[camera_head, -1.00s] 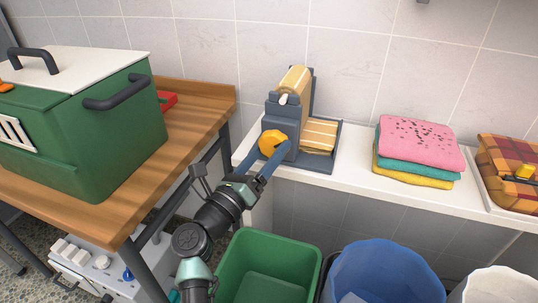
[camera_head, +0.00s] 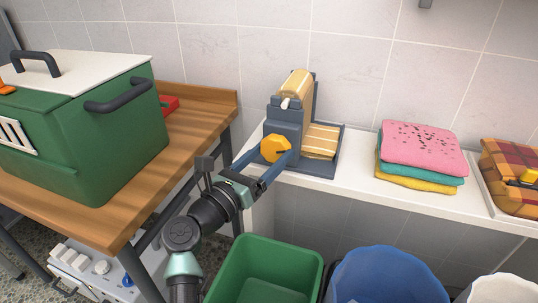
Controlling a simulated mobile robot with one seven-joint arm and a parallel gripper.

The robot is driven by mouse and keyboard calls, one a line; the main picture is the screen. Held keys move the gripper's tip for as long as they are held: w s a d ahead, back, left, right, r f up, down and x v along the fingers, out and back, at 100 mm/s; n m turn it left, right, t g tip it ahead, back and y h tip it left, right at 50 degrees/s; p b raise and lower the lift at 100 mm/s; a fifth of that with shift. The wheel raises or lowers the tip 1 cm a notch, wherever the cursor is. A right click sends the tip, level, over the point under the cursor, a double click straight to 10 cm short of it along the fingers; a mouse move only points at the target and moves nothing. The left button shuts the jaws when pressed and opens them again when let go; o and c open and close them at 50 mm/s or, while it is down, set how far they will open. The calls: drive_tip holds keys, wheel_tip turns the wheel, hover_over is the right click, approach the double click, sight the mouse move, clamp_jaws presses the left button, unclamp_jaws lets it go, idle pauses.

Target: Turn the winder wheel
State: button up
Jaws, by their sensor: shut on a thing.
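The winder (camera_head: 285,122) is a dark blue-grey stand on the white ledge, with a yellow-orange winder wheel (camera_head: 276,149) on its front. A cream and tan striped towel (camera_head: 320,142) lies on its base, and a tan roll (camera_head: 296,84) sits at its top. My gripper (camera_head: 274,155) reaches up from below with its two blue fingers on either side of the wheel, shut on it. The fingertips partly hide the wheel's sides.
Folded pink, teal and yellow towels (camera_head: 420,150) lie right of the winder, beside a plaid bundle (camera_head: 512,170). A green bin (camera_head: 265,270) and a blue bin (camera_head: 385,275) stand below. A green kennel (camera_head: 100,140) sits on the wooden table (camera_head: 190,140) at left.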

drive_tip(key=o, duration=1.3)
drive_tip(key=shift+c, duration=0.2)
drive_tip(key=p+v, duration=0.1)
drive_tip(key=v, duration=1.2)
